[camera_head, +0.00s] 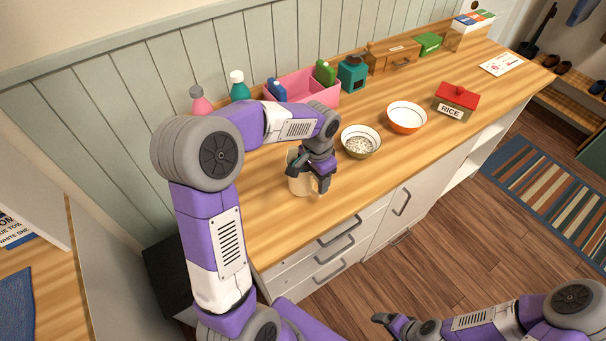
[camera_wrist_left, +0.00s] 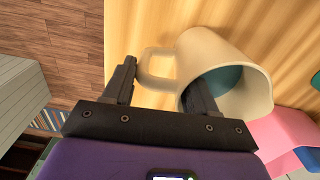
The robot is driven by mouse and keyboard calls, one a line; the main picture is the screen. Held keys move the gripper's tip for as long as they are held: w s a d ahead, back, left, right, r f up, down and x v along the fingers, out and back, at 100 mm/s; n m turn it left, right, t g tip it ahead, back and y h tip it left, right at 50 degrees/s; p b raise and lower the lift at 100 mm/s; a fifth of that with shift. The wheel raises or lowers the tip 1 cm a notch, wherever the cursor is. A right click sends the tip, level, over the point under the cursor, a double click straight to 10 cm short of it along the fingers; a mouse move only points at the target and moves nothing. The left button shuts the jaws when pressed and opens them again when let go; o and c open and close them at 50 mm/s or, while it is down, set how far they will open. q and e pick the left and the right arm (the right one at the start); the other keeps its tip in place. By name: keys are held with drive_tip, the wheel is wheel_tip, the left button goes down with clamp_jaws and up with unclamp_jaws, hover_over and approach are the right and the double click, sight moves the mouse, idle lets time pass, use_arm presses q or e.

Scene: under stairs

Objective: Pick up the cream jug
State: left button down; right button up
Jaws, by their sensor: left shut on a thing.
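The cream jug (camera_head: 297,184) is near the counter's front edge in the head view, partly hidden by my left gripper (camera_head: 313,172). In the left wrist view the jug (camera_wrist_left: 238,62) shows its open mouth, a teal patch inside and its loop handle. My left gripper (camera_wrist_left: 162,75) is shut on the jug, with the handle side between its spread fingers. One finger is beside the handle and the other overlaps the jug's mouth. I cannot tell whether the jug touches the counter. My right gripper (camera_head: 388,321) is low over the floor, away from the jug; its jaws are unclear.
A speckled-filled bowl (camera_head: 361,151) stands just right of the jug, with an orange bowl (camera_head: 406,128) and a red-lidded rice box (camera_head: 455,101) beyond. A pink bin (camera_head: 322,95) and bottles line the wall. Bare wooden counter (camera_head: 345,195) lies right of the jug.

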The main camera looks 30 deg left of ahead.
use_arm(q)
drive_tip(key=shift+r, duration=0.15)
drive_tip(key=shift+r+p, duration=1)
drive_tip(key=shift+r, duration=3.85)
drive_tip(key=c, duration=0.9)
unclamp_jaws()
clamp_jaws()
